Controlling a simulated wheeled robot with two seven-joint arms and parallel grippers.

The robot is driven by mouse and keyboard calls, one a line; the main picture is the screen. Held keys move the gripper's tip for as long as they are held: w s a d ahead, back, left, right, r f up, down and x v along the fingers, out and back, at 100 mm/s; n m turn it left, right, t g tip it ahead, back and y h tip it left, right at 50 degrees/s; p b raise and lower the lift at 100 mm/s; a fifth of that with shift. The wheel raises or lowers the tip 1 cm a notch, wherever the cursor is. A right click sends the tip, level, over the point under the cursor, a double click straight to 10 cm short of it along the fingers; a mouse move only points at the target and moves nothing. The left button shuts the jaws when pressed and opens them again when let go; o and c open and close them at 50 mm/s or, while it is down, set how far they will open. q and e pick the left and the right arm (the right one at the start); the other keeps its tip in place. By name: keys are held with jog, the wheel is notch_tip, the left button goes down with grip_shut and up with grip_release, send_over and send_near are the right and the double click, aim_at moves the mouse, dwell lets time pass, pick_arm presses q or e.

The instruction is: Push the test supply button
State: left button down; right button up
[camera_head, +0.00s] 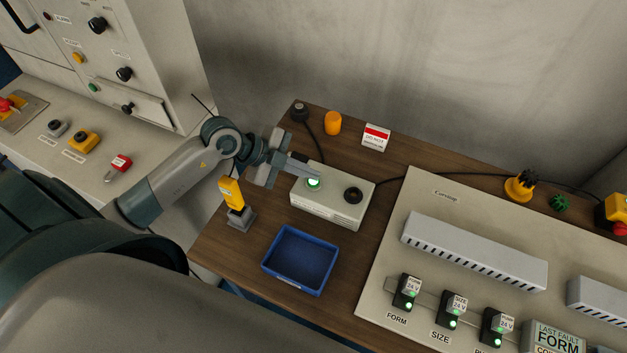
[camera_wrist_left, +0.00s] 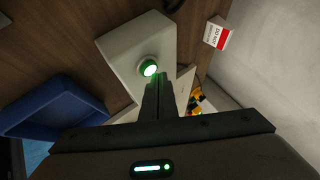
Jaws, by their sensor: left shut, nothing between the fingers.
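The test supply is a white box (camera_head: 330,209) on the wooden table, with a green-lit button (camera_head: 313,182) and a black knob (camera_head: 353,195) on top. My left gripper (camera_head: 309,175) comes in from the left with its fingers shut and empty. Its tips are right at the lit button in the head view. In the left wrist view the shut fingers (camera_wrist_left: 159,84) point at the glowing green button (camera_wrist_left: 149,68) on the white box (camera_wrist_left: 135,45). I cannot tell for certain whether the tips touch it. My right gripper is not in view.
A blue tray (camera_head: 269,264) stands in front of the box. A yellow device (camera_head: 232,192) on a grey stand is at the left. An orange cylinder (camera_head: 333,123) and a red-white sign (camera_head: 376,137) stand behind. A large panel (camera_head: 380,285) with lit modules lies to the right.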

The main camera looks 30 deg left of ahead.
aim_at(308, 182)
pick_arm(q)
jog(key=shift+f, duration=0.45)
dwell(0.6)
jog(key=shift+r+p, duration=0.95)
jog(key=shift+p, duration=0.2)
notch_tip(308, 182, up, 6)
jog(key=p, duration=0.7)
dwell(0.7)
